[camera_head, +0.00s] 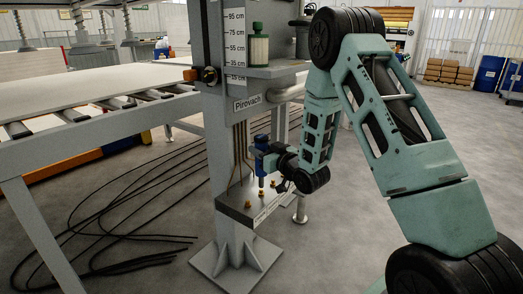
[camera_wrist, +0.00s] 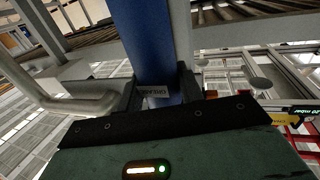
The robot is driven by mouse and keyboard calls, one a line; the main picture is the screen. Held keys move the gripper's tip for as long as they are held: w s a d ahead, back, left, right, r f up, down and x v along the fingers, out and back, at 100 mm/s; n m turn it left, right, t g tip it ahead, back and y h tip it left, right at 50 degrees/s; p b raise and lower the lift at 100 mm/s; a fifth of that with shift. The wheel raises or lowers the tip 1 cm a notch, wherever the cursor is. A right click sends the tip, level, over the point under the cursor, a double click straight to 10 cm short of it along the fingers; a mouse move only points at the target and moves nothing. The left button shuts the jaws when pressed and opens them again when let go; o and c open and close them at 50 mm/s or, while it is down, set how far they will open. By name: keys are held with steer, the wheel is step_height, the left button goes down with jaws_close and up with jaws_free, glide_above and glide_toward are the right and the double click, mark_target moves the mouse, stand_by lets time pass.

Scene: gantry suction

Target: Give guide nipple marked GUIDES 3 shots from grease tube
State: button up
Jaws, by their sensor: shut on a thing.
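My gripper (camera_head: 264,158) is shut on the blue grease tube (camera_head: 261,176), in front of the grey post. The tube is about upright, its lower end close above the grey nipple block (camera_head: 229,207). Small brass-coloured nipples (camera_head: 248,204) stand on the block; I cannot tell whether the tube touches one. White labels (camera_head: 268,209) run along the block's front edge, too small to read, so I cannot tell which nipple is GUIDES. In the wrist view the blue tube (camera_wrist: 148,35) stands between the two dark fingers (camera_wrist: 158,88), with a small label on it.
A shelf (camera_head: 268,70) on the post carries a green-capped bottle (camera_head: 259,46). A sign (camera_head: 248,103) reads Pirovach. Thin pipes run down the post to the block. A roller table (camera_head: 90,110) stands left, with black cables (camera_head: 110,215) on the floor.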

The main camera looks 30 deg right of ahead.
mark_target(261, 136)
steer(key=shift+f+b, duration=0.55)
steer(key=shift+f, duration=0.05)
steer(key=shift+r, duration=0.1)
steer(key=shift+r+p, duration=0.45)
steer(key=shift+r, duration=0.15)
steer(key=shift+f+b, duration=0.5)
steer(key=shift+f, duration=0.05)
stand_by(0.9)
steer(key=shift+r+p, duration=0.3)
steer(key=shift+r, duration=0.3)
steer(key=shift+r+p, duration=1.7)
steer(key=shift+r, duration=0.75)
